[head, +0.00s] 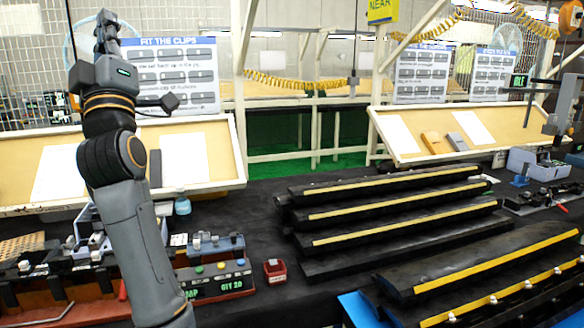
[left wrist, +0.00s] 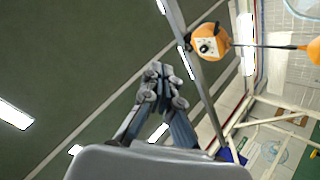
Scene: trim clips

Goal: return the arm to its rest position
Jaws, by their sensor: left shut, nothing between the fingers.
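My left arm (head: 130,200) rises from the bottom of the head view and stands nearly upright at the left. My left gripper (head: 106,22) is at its top, pointing up, high above the bench. In the left wrist view the gripper (left wrist: 160,70) has its fingers together, with nothing between them, against the dark ceiling. My right gripper is not in view.
Long black trim strips with yellow edges (head: 400,212) lie on the dark bench at centre and right. A small red bin (head: 275,271) and fixtures sit at the lower left. Sloped boards (head: 225,160) stand behind. An orange hanging device (left wrist: 208,42) shows in the left wrist view.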

